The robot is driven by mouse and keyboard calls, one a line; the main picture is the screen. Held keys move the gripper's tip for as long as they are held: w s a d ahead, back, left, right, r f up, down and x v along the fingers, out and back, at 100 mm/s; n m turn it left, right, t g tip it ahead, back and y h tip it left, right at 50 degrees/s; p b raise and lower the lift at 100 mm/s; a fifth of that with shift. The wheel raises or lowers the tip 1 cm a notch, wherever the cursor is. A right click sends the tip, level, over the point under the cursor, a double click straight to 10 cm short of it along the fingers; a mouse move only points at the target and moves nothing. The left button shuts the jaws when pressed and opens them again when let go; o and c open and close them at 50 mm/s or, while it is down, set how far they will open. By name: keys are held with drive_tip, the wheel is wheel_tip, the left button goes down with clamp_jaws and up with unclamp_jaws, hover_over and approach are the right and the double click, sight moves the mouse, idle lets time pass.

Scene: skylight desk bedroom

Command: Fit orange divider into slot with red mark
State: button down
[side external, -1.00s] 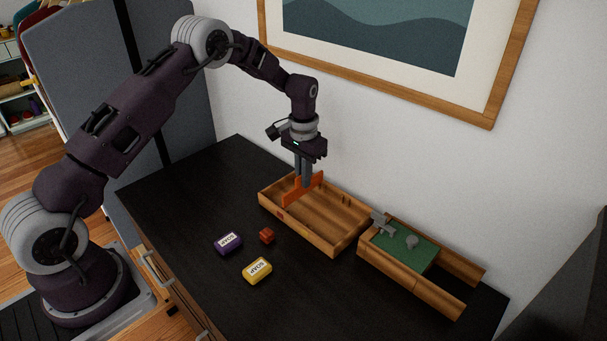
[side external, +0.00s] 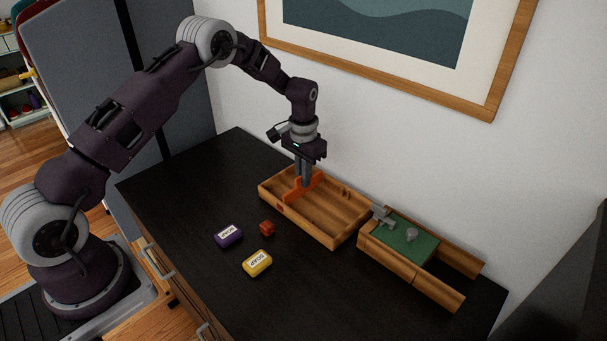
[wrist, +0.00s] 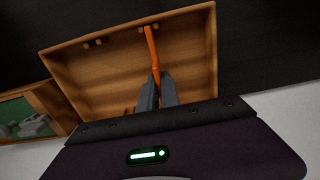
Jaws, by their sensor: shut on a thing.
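My gripper (side external: 304,183) is shut on the orange divider (side external: 291,196). In the side external view the divider stands upright across the left part of the wooden tray (side external: 332,236), low between its walls. A red mark (side external: 280,205) shows on the outside of the tray's front wall, close to the divider's near end. In the wrist view the divider (wrist: 151,48) runs between the fingertips (wrist: 156,90) toward the tray wall, where small slot blocks show beside its end. Whether the divider is fully seated cannot be told. The far slot is hidden by the fingers.
A wooden box (side external: 455,294) with a green panel (side external: 415,244) and grey fittings stands right of the tray. A purple soap (side external: 228,237), a yellow soap (side external: 257,263) and a small red block (side external: 267,228) lie in front. The wall rises close behind.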

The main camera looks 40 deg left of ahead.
drive_tip(key=shift+f, duration=0.25)
drive_tip(key=c, duration=2)
unclamp_jaws()
drive_tip(key=o, duration=0.5)
wheel_tip(320, 180, up, 7)
